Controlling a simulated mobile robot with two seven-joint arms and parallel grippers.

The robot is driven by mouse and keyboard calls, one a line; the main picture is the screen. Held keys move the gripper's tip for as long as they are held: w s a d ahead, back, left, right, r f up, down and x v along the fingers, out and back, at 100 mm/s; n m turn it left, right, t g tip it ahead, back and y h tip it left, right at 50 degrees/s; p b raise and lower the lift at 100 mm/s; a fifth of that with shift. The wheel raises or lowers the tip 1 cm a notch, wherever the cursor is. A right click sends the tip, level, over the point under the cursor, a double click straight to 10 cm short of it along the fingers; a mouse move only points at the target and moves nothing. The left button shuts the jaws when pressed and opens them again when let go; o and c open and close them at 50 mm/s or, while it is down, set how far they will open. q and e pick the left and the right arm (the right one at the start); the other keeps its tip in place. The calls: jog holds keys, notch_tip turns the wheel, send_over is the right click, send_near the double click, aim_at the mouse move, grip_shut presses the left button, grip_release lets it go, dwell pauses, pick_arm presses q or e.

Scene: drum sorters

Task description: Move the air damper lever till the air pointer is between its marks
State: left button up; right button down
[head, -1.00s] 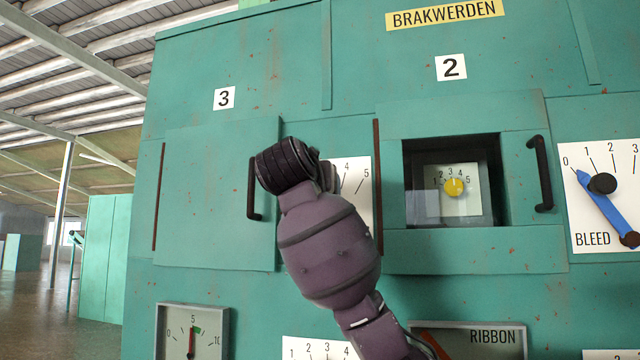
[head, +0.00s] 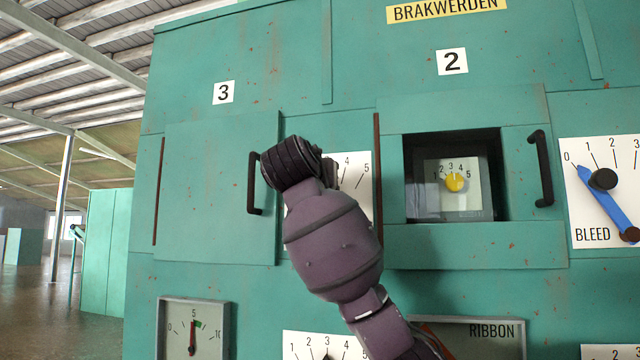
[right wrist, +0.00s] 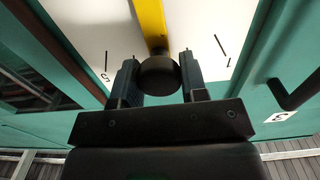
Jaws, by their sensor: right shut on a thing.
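In the right wrist view a yellow lever (right wrist: 149,22) ends in a black round knob (right wrist: 158,77). My right gripper (right wrist: 160,72) is shut on this knob, one finger on each side. In the head view my right arm covers the lever and most of its white scale plate (head: 363,200), where 4 and 5 show; no name on the plate can be read. A gauge (head: 178,340) marked 0, 5 and 10 is at the lower left. Its dark needle stands near 5, close to the left of a small green mark. I cannot read a name on this gauge. My left gripper is out of view.
A closed door with a black handle (head: 254,183) is left of my arm. A window (head: 450,214) with a yellow knob (head: 455,183) is to the right, with another handle (head: 541,168). The blue BLEED lever (head: 606,203) is at the far right. A RIBBON panel (head: 455,322) is below.

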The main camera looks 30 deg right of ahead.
jog(key=shift+s+d+f+m+b, duration=0.1)
jog(key=shift+s+d+m+b, duration=0.2)
jog(key=shift+m+b, duration=0.35)
jog(key=shift+s, duration=0.1)
jog(key=c, duration=0.7)
grip_release()
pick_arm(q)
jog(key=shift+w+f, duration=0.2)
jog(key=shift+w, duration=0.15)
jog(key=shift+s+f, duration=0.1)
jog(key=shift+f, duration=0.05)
pick_arm(e)
jog(key=shift+s+a, duration=0.2)
jog(key=shift+a, duration=0.05)
pick_arm(q)
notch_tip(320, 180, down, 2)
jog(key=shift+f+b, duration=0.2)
jog(key=shift+b, duration=0.9)
pick_arm(e)
jog(key=v, duration=1)
jog(key=shift+s, duration=0.1)
